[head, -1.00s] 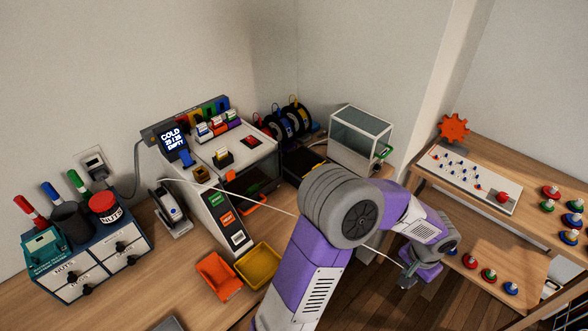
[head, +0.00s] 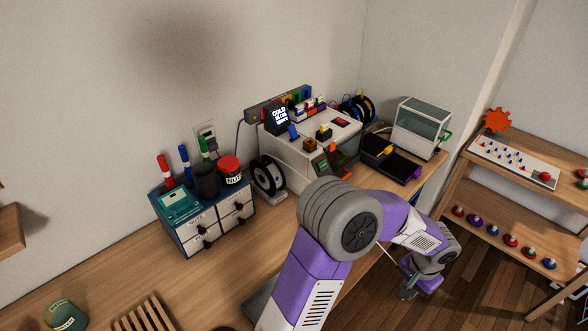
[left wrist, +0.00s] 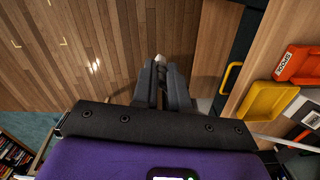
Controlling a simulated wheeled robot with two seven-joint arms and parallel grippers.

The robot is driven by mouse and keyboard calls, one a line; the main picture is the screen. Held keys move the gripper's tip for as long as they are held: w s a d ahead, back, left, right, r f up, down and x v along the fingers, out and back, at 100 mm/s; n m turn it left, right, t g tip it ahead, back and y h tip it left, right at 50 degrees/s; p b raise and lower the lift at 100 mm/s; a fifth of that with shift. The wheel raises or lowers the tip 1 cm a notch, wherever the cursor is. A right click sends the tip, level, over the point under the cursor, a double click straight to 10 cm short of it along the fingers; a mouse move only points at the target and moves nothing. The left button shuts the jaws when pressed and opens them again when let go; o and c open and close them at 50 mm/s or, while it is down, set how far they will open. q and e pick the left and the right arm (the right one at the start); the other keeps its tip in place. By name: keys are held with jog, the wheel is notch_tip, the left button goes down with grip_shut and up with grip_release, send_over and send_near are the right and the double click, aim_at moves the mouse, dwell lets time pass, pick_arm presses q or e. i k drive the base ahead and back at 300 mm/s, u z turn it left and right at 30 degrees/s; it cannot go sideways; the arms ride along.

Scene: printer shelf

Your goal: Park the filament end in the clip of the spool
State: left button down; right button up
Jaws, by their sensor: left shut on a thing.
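My left gripper (head: 408,291) is low at the right, over the floor and well away from the spool. In the left wrist view my left gripper (left wrist: 161,80) is shut on the filament, whose pale tip (left wrist: 160,58) shows between the fingers. The pale filament (left wrist: 268,137) also crosses the right side of that view. My arm hides part of its run in the head view. My right gripper is not in view.
A drawer cabinet (head: 207,222) with pens and a nuts jar stands left of the spool. Yellow (left wrist: 268,102) and orange (left wrist: 300,64) bins show in the left wrist view. A clear box (head: 422,127) stands at the back right, a shelf unit (head: 480,190) farther right.

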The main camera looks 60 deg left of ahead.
aim_at(266, 174)
jog(key=u, duration=1.25)
